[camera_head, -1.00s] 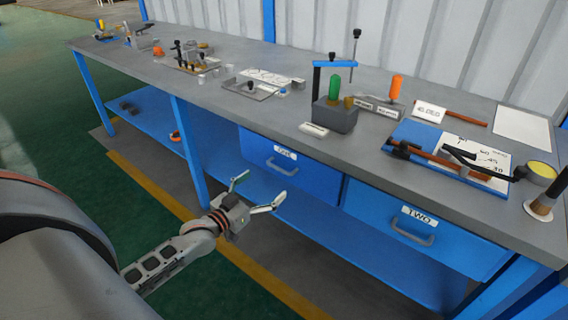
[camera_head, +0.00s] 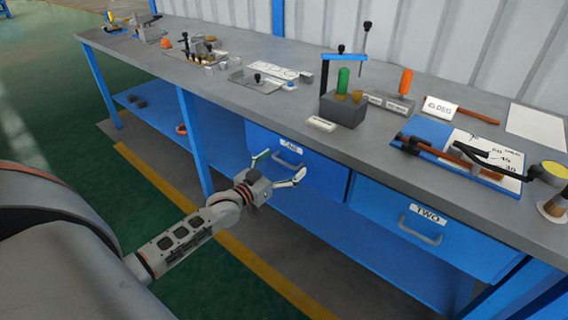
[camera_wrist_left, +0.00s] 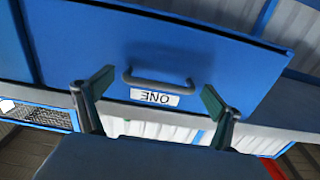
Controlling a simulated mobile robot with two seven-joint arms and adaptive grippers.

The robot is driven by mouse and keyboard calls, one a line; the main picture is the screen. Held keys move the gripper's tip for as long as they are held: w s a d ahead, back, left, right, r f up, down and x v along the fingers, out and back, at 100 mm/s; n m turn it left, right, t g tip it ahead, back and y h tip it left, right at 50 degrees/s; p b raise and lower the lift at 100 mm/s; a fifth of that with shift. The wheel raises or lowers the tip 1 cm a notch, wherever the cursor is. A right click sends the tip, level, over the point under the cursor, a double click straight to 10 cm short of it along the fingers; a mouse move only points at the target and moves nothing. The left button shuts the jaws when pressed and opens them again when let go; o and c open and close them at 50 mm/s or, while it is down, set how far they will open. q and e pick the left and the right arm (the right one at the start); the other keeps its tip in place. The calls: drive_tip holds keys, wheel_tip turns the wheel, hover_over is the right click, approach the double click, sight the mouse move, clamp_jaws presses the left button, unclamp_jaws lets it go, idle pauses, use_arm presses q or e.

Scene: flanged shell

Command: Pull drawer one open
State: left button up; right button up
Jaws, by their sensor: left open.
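Drawer one (camera_head: 318,170) is a blue front under the grey bench top, with a label reading ONE and a grey bar handle (camera_head: 288,160). It looks shut. My left gripper (camera_head: 281,168) is open and empty in front of it, with its fingers pointing at the drawer. In the left wrist view, the drawer front (camera_wrist_left: 215,50) fills the upper part and appears upside down. The handle (camera_wrist_left: 158,80) lies between and beyond the two open fingertips (camera_wrist_left: 157,88), apart from them. My right gripper is not in view.
Drawer two (camera_head: 425,225), also blue with a grey handle, is to the right. A blue lower shelf (camera_head: 330,225) runs below the drawers. A blue bench leg (camera_head: 195,140) stands left of drawer one. Tools and a grey block (camera_head: 343,108) sit on the bench top.

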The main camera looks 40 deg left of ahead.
use_arm(q)
drive_tip(key=shift+c, duration=0.4)
drive_tip(key=c, duration=1.5)
drive_tip(key=shift+s+r+p, duration=0.1)
drive_tip(key=shift+s+p, duration=0.25)
drive_tip(key=shift+s, duration=0.1)
drive_tip(key=s+a+p, duration=0.2)
drive_tip(key=s+p, duration=1)
drive_tip(key=s, duration=1.7)
drive_tip(key=shift+s+a, duration=0.15)
drive_tip(key=shift+s, duration=0.25)
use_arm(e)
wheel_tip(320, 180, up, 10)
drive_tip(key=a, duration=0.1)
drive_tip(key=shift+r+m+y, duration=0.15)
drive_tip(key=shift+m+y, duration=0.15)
